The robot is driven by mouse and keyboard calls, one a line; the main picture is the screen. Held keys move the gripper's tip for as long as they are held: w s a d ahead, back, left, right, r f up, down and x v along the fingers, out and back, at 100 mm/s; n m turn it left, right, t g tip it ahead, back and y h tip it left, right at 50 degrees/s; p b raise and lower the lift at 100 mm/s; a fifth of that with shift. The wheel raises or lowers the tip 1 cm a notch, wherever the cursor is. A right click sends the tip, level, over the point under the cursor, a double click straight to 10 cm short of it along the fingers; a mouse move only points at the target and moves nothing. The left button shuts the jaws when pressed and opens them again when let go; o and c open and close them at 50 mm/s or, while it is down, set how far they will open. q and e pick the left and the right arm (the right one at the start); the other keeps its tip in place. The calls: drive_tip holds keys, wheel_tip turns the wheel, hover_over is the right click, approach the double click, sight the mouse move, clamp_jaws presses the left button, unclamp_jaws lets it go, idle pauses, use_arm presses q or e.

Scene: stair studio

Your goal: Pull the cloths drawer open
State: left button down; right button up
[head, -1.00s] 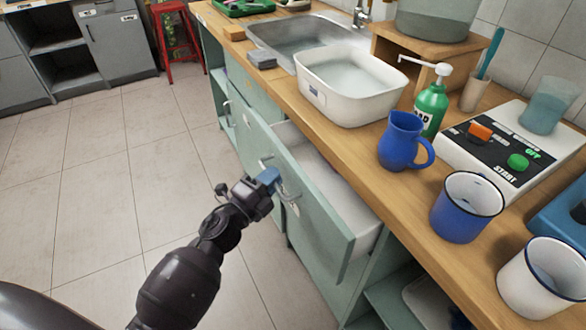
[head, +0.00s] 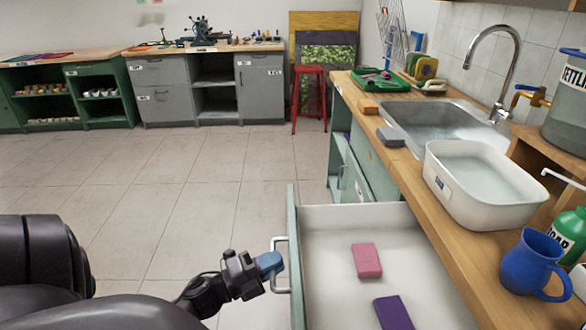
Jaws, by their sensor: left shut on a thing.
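The drawer (head: 340,222) is pulled well out from under the wooden counter. Its pale interior is in view, with a pink folded piece (head: 367,260) and a purple one (head: 393,313) lying on the bottom. Its green front panel (head: 295,250) faces left and carries a metal bar handle (head: 281,241). My left gripper (head: 270,265) comes in from the left and is shut on this handle, its blue fingertips hiding part of it. My right gripper is not in view.
On the counter stand a white basin (head: 446,195), a sink (head: 410,125), a blue jug (head: 532,270) and a green soap bottle (head: 566,235). A red stool (head: 308,95) stands far back. The tiled floor (head: 170,200) left of the drawer is clear.

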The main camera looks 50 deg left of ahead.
use_arm(q)
drive_tip(key=shift+s+a, duration=0.4)
drive_tip(key=shift+s, duration=0.1)
drive_tip(key=c, duration=1.2)
unclamp_jaws()
drive_tip(key=v, duration=1)
drive_tip(key=shift+s, duration=0.4)
drive_tip(key=shift+a, duration=0.15)
